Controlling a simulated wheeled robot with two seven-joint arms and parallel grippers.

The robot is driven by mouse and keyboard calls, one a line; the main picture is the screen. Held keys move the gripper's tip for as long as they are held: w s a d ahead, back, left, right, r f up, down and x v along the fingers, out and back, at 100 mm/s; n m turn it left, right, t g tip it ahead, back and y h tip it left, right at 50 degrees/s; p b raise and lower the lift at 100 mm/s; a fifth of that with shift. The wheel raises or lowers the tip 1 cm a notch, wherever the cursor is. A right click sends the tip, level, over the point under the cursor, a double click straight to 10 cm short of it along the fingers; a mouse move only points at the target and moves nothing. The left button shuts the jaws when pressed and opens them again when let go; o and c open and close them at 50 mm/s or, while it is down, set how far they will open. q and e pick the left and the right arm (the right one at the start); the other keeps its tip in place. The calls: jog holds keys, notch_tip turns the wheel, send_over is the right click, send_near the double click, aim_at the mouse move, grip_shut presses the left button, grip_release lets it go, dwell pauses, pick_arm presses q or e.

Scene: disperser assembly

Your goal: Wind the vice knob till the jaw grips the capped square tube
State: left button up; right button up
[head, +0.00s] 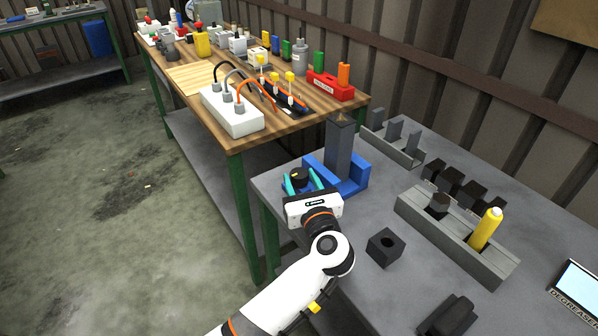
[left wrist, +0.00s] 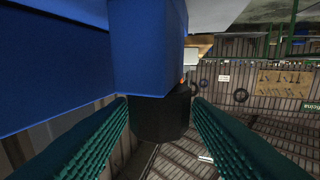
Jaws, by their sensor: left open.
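The blue vice (head: 352,184) stands near the left corner of the grey table. I cannot tell whether the jaw touches the tube. The black vice knob (head: 299,176) is on the vice's near left side. My left gripper (head: 303,180) is open, with its teal fingers on either side of the knob. In the left wrist view the knob (left wrist: 160,115) sits between the fingers, below the blue vice body (left wrist: 145,45), with a gap visible at the right finger. My right gripper is not in view.
A black block with a hole (head: 386,247) lies near my left arm. A grey rack (head: 458,240) holds a yellow bottle (head: 486,229). A grey bracket (head: 392,145) stands behind the vice. A wooden bench (head: 235,142) with a white box (head: 232,112) is at the left.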

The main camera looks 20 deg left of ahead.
pick_arm(q)
jog(key=shift+x, duration=0.95)
jog(key=shift+c, duration=0.2)
jog(key=c, duration=0.7)
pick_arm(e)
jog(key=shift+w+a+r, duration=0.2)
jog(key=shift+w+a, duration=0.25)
pick_arm(q)
jog(key=shift+o, duration=0.2)
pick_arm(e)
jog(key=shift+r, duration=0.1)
